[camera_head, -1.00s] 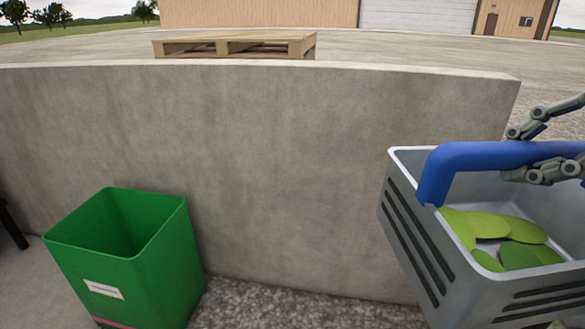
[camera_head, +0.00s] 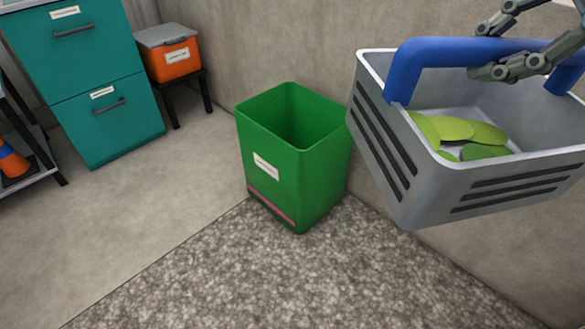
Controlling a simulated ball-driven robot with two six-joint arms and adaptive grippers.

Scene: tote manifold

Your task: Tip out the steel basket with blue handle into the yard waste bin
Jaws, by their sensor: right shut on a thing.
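The grey steel basket (camera_head: 490,191) with its blue handle (camera_head: 440,52) hangs at the right of the head view. Several green leaf-like pieces (camera_head: 470,131) lie inside it. My right gripper (camera_head: 500,58) is shut on the blue handle from above. The basket looks roughly upright. A green bin (camera_head: 325,175) with a white label and a pink stripe stands on the floor left of the basket, open at the top. Its visible inside looks empty; its floor is hidden. The label is too small to read. My left gripper is not in view.
A concrete wall (camera_head: 300,40) runs behind the bin. A teal cabinet (camera_head: 85,75) stands at the left, beside an orange box with a grey lid (camera_head: 172,60) on a black stand. A dark shelf rack (camera_head: 38,150) is at the left edge. The floor before the bin is clear.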

